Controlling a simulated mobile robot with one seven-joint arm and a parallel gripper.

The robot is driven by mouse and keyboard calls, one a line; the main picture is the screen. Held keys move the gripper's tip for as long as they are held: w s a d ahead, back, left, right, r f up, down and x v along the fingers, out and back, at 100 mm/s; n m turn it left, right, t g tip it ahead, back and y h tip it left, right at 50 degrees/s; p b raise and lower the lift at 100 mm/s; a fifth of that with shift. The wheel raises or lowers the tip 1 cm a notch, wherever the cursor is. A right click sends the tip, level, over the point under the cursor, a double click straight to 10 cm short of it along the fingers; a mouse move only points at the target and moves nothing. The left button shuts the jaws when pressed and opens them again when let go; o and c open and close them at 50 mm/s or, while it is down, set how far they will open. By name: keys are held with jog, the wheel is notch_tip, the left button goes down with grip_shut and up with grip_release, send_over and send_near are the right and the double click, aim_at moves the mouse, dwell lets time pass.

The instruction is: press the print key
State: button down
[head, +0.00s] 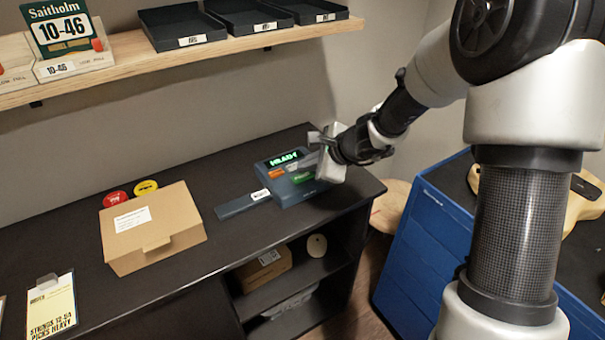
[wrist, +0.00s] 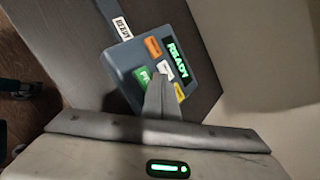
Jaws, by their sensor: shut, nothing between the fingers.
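The label printer (head: 266,177) is a blue-grey box on the dark bench top, with a green lit display (head: 286,158) reading READY. The green key (head: 303,177) appears to be the print key; in the wrist view its lettering (wrist: 142,75) is partly hidden. An orange key (wrist: 153,47), a white key (wrist: 165,70) and a yellow-orange key (wrist: 179,92) are beside it. My gripper (wrist: 158,78) is shut and empty, pointing at the keypad, its tips over the area between the green and white keys. I cannot tell whether it touches a key.
A labelled strip (head: 243,204) sticks out at the printer's left. A cardboard box (head: 152,228) and red (head: 115,198) and yellow (head: 146,187) round tins stand further left. A shelf (head: 130,64) with trays runs above. A blue cabinet (head: 425,240) stands at the right.

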jog(key=shift+r+p, duration=1.95)
jog(key=shift+r, duration=0.55)
notch_tip(320, 180, up, 10)
jog(key=n+p, duration=0.2)
jog(key=n, duration=0.3)
send_over(306, 178)
jog(key=s, duration=0.5)
jog(key=s+d+r+n+g+h+p, duration=0.1)
jog(key=s+d+r+n+p, duration=0.1)
jog(key=s+r+n, duration=0.45)
jog(key=s+d+r+n+h+p, duration=0.2)
jog(key=s+d+r+n, duration=0.1)
jog(key=s+d, duration=0.4)
jog(key=s+d+r+n+h+p, duration=0.2)
jog(key=s+d, duration=0.4)
jog(key=s, duration=0.6)
notch_tip(306, 178, up, 3)
jog(key=shift+s+d+f+n+h, duration=0.15)
jog(key=shift+d+n+h, duration=0.25)
jog(key=shift+n+h, duration=0.35)
